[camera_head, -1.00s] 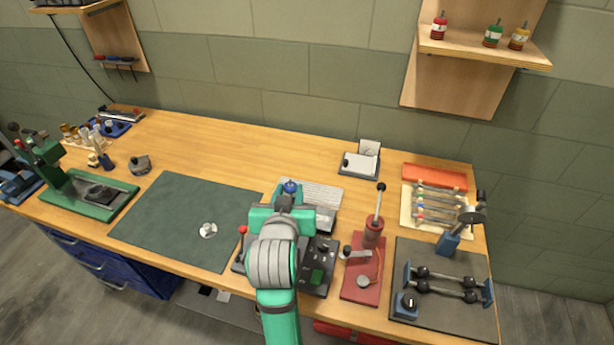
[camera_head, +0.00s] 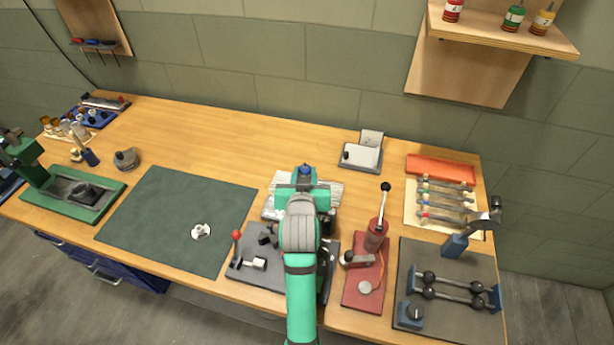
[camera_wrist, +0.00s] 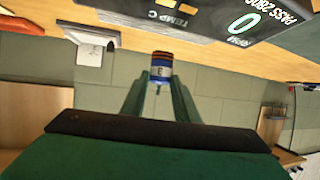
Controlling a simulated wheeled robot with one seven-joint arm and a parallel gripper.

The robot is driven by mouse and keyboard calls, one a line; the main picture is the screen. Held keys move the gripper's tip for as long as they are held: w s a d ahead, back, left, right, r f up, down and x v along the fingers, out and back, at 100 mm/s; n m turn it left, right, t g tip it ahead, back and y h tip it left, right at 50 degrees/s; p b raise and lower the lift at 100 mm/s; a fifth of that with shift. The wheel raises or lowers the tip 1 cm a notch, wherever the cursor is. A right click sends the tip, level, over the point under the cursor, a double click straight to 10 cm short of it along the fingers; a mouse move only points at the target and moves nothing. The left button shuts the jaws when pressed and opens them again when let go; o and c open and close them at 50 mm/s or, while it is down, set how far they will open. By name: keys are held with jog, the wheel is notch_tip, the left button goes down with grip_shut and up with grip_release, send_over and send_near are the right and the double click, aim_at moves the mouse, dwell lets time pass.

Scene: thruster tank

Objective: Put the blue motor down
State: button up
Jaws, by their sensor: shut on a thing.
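The blue motor (camera_head: 305,169) shows as a small blue top at the tip of my gripper (camera_head: 304,177) in the head view. In the wrist view, the motor (camera_wrist: 162,72) has a blue body, a dark top with an orange band, and a white label marked 3. My gripper (camera_wrist: 160,85) is shut on it, with one green finger on each side. In the head view, the gripper is over a silver ribbed device (camera_head: 271,211) near the middle of the bench. My arm hides much of that device.
A dark green mat (camera_head: 165,235) with a small round white part (camera_head: 201,231) lies left. A dark fixture with a red-knobbed lever (camera_head: 236,236) stands beside my arm. A red press (camera_head: 365,285) stands right. A dark display (camera_wrist: 215,18) is close in the wrist view. Open wood lies behind.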

jog(key=f, duration=0.1)
jog(key=w+f, duration=0.1)
jog(key=f, duration=0.1)
jog(key=shift+d+f, duration=0.2)
jog(key=shift+f, duration=0.4)
jog(key=shift+f, duration=0.15)
jog(key=o, duration=1.1)
jog(key=shift+s, duration=0.1)
jog(key=v, duration=1.2)
